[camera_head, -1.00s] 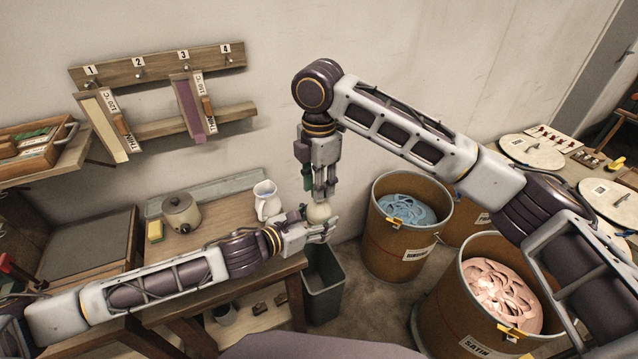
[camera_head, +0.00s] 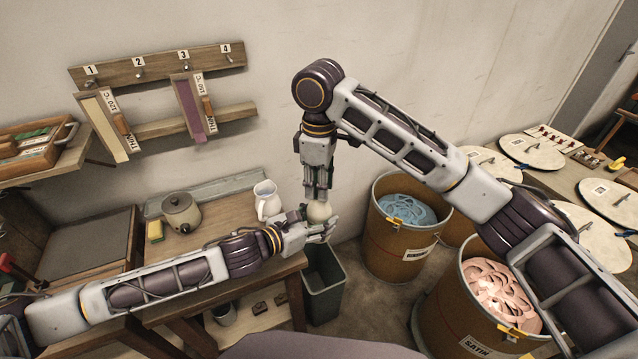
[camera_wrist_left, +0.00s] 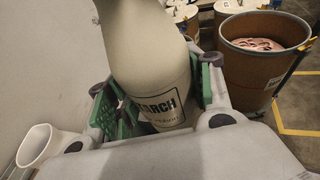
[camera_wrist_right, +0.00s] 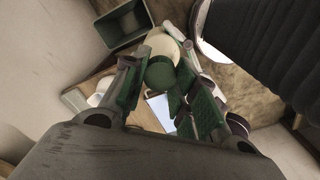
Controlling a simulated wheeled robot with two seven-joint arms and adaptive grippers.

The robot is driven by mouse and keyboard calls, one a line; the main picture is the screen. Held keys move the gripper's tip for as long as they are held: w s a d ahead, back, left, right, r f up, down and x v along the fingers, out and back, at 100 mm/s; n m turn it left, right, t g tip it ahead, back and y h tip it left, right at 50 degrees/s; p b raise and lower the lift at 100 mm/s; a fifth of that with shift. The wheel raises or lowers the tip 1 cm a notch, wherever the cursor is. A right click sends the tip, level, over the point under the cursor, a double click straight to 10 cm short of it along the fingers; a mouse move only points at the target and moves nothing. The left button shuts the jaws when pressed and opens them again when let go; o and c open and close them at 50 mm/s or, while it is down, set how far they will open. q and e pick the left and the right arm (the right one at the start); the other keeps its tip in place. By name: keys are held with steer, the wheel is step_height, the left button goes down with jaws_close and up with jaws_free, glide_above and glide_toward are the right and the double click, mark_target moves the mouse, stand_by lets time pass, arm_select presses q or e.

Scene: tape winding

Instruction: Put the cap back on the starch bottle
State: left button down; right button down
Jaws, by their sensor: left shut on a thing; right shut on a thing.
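The pale starch bottle (camera_head: 318,211) is held in my left gripper (camera_head: 326,229), over the right end of the wooden bench. My right gripper (camera_head: 318,193) points straight down just above the bottle. In the right wrist view a round green cap (camera_wrist_right: 160,73) sits between its fingers, in line with the bottle (camera_wrist_right: 163,43). Whether the cap touches the bottle's neck or is seated on it cannot be told.
A grey bin (camera_head: 325,285) is below the grippers. Drums with blue (camera_head: 405,211) and pink tape (camera_head: 500,290) stand to the right.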

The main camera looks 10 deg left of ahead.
steer(key=m, duration=1.2)
steer(key=shift+m, duration=0.4)
steer(key=c, duration=1.1)
jaws_free()
steer(key=shift+r, duration=0.1)
steer(key=shift+r, duration=2.15)
steer(key=shift+c, duration=0.3)
